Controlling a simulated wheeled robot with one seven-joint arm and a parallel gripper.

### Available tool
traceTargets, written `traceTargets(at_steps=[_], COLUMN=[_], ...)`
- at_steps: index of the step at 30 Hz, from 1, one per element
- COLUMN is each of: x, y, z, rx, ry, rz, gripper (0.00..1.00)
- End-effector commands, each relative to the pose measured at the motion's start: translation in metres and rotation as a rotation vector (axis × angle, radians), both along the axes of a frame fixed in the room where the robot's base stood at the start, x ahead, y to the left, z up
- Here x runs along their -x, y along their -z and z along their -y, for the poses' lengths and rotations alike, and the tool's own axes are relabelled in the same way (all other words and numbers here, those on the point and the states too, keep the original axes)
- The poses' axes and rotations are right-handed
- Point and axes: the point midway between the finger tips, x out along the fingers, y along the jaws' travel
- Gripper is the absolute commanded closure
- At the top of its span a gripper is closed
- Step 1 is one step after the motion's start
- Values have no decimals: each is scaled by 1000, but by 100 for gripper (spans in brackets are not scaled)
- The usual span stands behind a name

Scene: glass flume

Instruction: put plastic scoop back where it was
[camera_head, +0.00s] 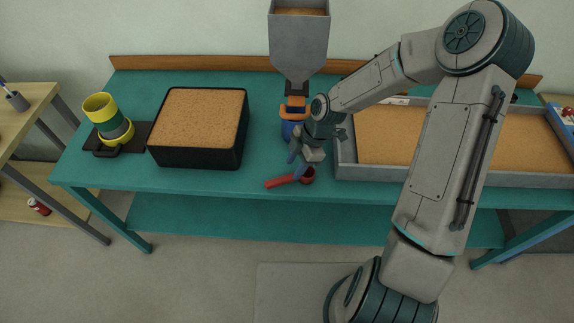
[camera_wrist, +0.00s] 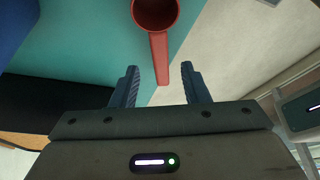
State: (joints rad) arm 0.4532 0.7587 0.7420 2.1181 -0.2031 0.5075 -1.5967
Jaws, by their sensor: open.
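The red plastic scoop (camera_head: 282,181) lies on the teal table near its front edge, its cup at the right and its handle pointing left. In the wrist view the scoop (camera_wrist: 159,57) shows its round cup at the top, with its handle reaching down toward the space between my fingers. My gripper (camera_head: 300,168) is just above the scoop, over the table's front part. In the wrist view my gripper (camera_wrist: 159,86) has its two blue-grey fingers apart, with nothing clamped between them. Whether a finger touches the handle I cannot tell.
A black box of sand (camera_head: 196,168) stands left of my gripper. A grey sand-filled tray (camera_head: 370,172) lies right. A hopper (camera_head: 299,45) stands behind, with a blue object (camera_head: 290,131) below it.

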Motion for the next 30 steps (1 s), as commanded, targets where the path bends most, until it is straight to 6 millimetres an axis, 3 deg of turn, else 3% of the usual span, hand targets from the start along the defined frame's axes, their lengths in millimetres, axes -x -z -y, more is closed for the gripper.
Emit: traceTargets(at_steps=[3,9,20,26,30], x=[-11,-26,-34,-23,-11], y=[-1,0,-4,-37,-74], z=[32,72,100,114,125], rx=[-1,0,28,166,287], ry=[11,7,23,168,349], rz=[-4,-2,-8,-38,-45], gripper=[59,59,59,59,59])
